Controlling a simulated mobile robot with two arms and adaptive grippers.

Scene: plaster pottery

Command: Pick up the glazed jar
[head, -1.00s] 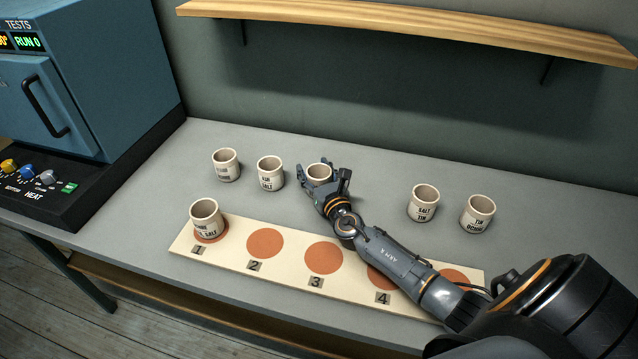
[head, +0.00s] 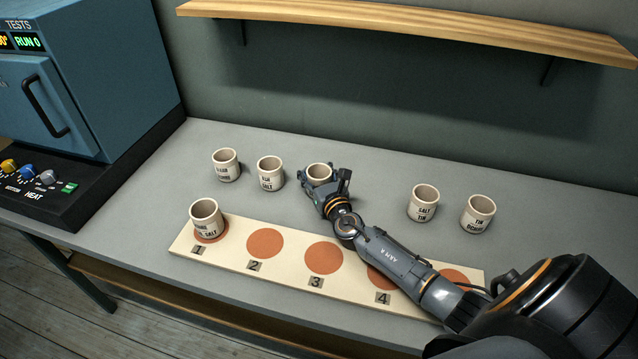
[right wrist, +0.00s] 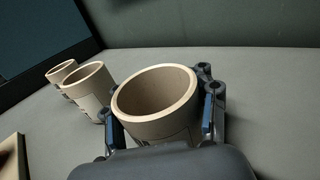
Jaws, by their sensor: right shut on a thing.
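My right gripper (head: 322,187) is shut around a small cream jar (head: 319,171) in the middle of the back row. In the right wrist view the same jar (right wrist: 155,92) stands upright and open-topped, with a finger on each side of it. Its label is mostly hidden by the gripper (right wrist: 160,130). I cannot tell whether it is clear of the bench. Several similar jars with dark lettering stand apart from it, such as one to its left (head: 270,172) and one to its right (head: 423,203). My left gripper is not in view.
A pale board (head: 205,262) with numbered orange spots lies in front; a jar (head: 207,220) stands on spot 1. A blue kiln (head: 110,70) is at the left. A wooden shelf (head: 420,30) hangs above the grey bench (head: 150,190).

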